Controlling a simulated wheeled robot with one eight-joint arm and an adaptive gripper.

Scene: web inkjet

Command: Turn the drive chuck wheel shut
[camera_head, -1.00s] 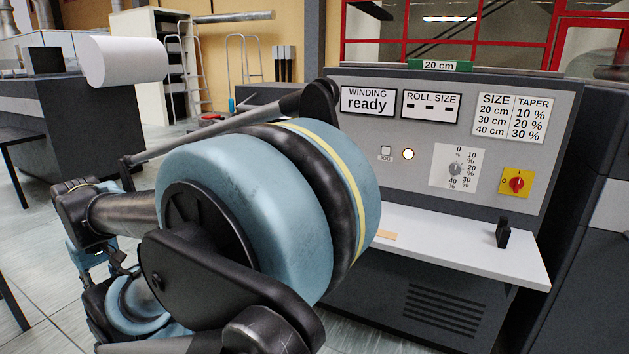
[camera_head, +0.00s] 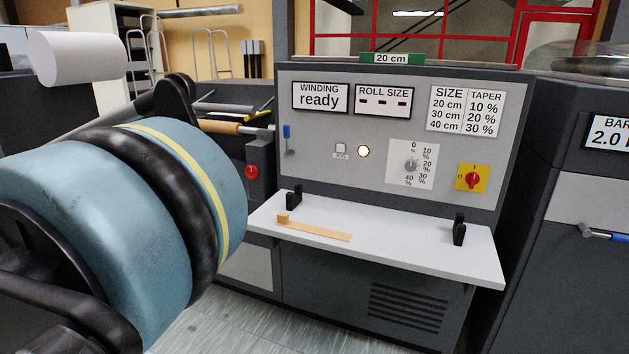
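I cannot identify the drive chuck wheel for certain. A small red round part (camera_head: 251,171) sits on a dark post left of the control panel. It is too small to tell whether it is a wheel or how it is turned. Near it, a tan core or roll (camera_head: 218,126) lies level, partly hidden behind my arm. My gripper is not in view; only large blue and black links of my arm show at the left.
A grey control panel (camera_head: 260,90) has a "ready" display, a lit round button (camera_head: 363,151), a dial (camera_head: 411,165) and a red switch (camera_head: 472,180). Its white shelf (camera_head: 390,240) holds a wooden gauge (camera_head: 318,231) and two black stands. A dark cabinet (camera_head: 575,230) stands at right.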

